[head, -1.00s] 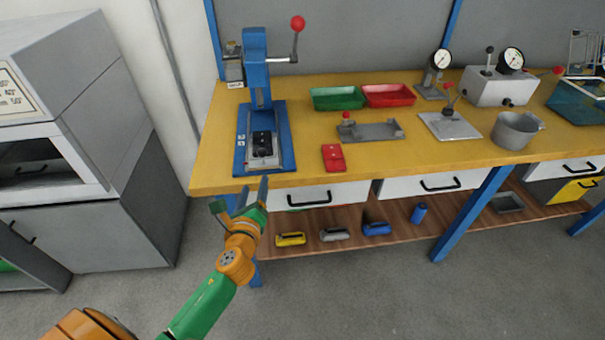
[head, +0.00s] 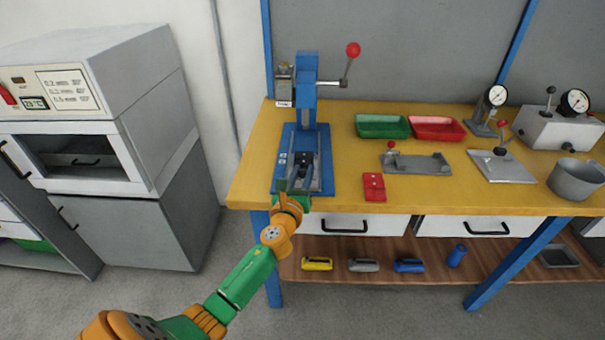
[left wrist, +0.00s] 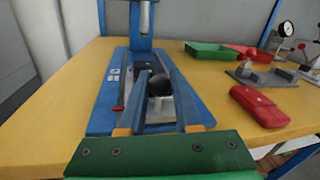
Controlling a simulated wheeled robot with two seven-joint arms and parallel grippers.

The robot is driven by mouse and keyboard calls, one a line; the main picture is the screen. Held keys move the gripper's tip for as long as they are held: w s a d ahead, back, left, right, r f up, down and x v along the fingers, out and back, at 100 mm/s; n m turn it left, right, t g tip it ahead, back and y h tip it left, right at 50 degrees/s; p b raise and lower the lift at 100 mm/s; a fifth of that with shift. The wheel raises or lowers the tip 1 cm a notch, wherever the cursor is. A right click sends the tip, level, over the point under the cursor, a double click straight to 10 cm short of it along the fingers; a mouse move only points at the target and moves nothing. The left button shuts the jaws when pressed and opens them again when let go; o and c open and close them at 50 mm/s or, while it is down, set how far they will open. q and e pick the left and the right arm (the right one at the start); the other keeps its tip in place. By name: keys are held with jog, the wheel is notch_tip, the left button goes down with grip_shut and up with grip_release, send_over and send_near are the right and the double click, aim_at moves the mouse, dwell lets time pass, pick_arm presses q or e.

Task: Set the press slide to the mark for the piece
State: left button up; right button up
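The blue lever press (head: 307,90) stands at the left of the yellow bench, its red-knobbed lever up at the right. On its blue base (head: 325,172) sits a grey slide with a dark part, mostly hidden by my gripper in the head view. The left wrist view shows a black ball knob (left wrist: 159,85), a small red pointer (left wrist: 117,108) at the slide's left side and white mark labels (left wrist: 113,75) on the base. My left gripper (head: 297,173) is open over the front of the base. Its fingers lie either side of the knob; contact cannot be told. The right gripper is out of view.
A red pouch-like item (head: 374,187) lies right of the press. Green (head: 383,126) and red (head: 437,128) trays, a grey fixture (head: 415,163) and dial gauges stand farther right. A grey oven cabinet (head: 125,225) stands left, with a floor gap before the bench.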

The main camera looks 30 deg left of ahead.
pick_arm(q)
grip_shut()
jog(key=shift+f, duration=0.1)
dwell(1.0)
